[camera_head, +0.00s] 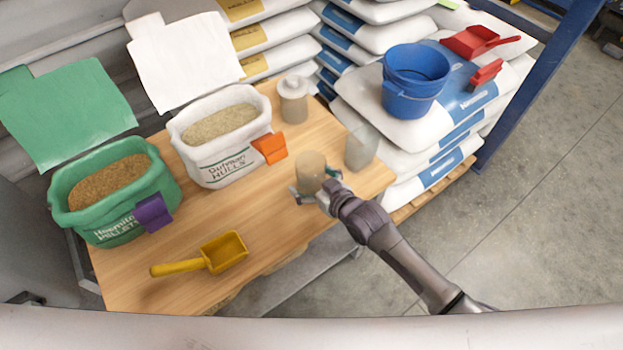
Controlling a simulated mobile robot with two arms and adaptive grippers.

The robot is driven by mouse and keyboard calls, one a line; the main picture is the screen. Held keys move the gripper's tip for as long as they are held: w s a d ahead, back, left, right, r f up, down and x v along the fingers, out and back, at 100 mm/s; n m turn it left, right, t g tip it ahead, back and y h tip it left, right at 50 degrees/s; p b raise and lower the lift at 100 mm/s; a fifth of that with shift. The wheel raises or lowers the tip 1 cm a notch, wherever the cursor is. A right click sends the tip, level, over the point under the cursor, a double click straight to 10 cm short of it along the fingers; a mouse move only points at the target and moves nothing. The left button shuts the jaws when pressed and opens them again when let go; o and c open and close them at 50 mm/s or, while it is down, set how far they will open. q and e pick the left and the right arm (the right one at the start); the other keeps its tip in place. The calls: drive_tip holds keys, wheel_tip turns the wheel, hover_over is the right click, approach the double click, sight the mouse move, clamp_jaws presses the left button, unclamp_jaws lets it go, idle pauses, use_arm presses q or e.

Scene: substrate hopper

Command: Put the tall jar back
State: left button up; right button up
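Three jars stand in or over the right part of the wooden table (215,215). A tan, see-through jar (310,168) is upright between the fingers of my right gripper (314,186), which look closed against both sides near its lower part. I cannot tell whether its base touches the table. A clear, pale jar (361,148) stands to its right near the table's right edge. A greyish lidded jar (293,102) stands at the back. Which one is the tall jar is not plain from this view. My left gripper is not in view.
A white sack (228,163) with an orange clip and a green sack (118,230) with a purple clip stand open on the table. A yellow scoop (210,258) lies in front. A blue bucket (414,82) and red scoop (478,41) sit on stacked bags at right.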

drive_tip(key=shift+s+d+r, duration=0.15)
drive_tip(key=shift+s+r, duration=0.05)
drive_tip(key=shift+r, duration=0.05)
drive_tip(key=p+v, duration=0.1)
drive_tip(key=v, duration=1.1)
drive_tip(key=s+d+f+m+g+h, duration=0.1)
drive_tip(key=s+d+f+h, duration=0.2)
drive_tip(key=f, duration=0.6)
drive_tip(key=s+d+f+m+g+h, duration=0.1)
drive_tip(key=s+d+f, duration=0.2)
drive_tip(key=d+f, duration=0.5)
drive_tip(key=s+d+f+m+g+h, duration=0.1)
drive_tip(key=s+d+f+g+h, duration=0.1)
drive_tip(key=f, duration=0.9)
drive_tip(key=s+d+f+g, duration=0.1)
drive_tip(key=s+f+g, duration=0.1)
drive_tip(key=s+f, duration=0.3)
drive_tip(key=s+d+f+m+g+h, duration=0.1)
drive_tip(key=s+f, duration=0.3)
drive_tip(key=s, duration=0.9)
drive_tip(key=s+d+f+g, duration=0.1)
drive_tip(key=s+f, duration=0.4)
drive_tip(key=s, duration=0.5)
drive_tip(key=shift+d+f+m+g+h, duration=0.35)
drive_tip(key=shift+d+m+g+h, duration=0.05)
drive_tip(key=shift+g, duration=0.5)
